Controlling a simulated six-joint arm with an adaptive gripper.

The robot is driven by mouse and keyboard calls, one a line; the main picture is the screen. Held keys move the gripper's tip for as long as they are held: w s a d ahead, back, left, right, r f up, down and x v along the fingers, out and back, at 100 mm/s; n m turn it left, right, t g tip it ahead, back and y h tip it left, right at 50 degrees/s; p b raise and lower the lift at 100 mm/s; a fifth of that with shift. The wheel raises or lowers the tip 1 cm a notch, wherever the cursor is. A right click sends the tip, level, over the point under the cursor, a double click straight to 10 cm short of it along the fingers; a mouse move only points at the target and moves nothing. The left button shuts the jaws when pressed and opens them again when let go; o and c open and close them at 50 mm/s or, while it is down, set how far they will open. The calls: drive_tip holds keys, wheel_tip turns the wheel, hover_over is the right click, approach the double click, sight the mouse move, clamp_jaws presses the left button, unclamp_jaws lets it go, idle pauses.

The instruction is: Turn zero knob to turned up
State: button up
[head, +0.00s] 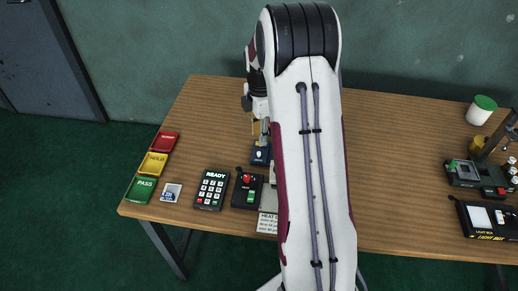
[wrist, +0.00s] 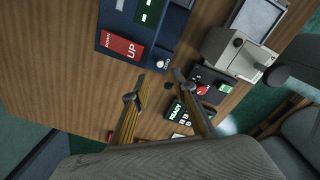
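A dark blue device (wrist: 176,28) lies on the wooden table in the wrist view, with a red label reading UP (wrist: 122,46). The small zero knob (wrist: 160,63) is at the device's corner, beside tiny lettering. Its exact setting is too small to read. My gripper (wrist: 159,75) is open, with its two fingers apart and nothing visible between them. The fingertips are close to the knob in the picture; I cannot tell whether they touch it. In the head view, the blue device (head: 261,154) is partly hidden by my arm, and the gripper's fingertips are hard to make out.
A keypad reading READY (head: 211,189) and a black box with a red knob (head: 247,188) stand near the front edge. A grey machine (wrist: 237,52) is beside them. Coloured trays (head: 153,165) are at the left. The table's back left is clear.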

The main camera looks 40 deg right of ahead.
sight(259, 153)
drive_tip(key=shift+f, duration=0.15)
drive_tip(key=shift+w+f, duration=0.1)
drive_tip(key=shift+f, duration=3.65)
clamp_jaws()
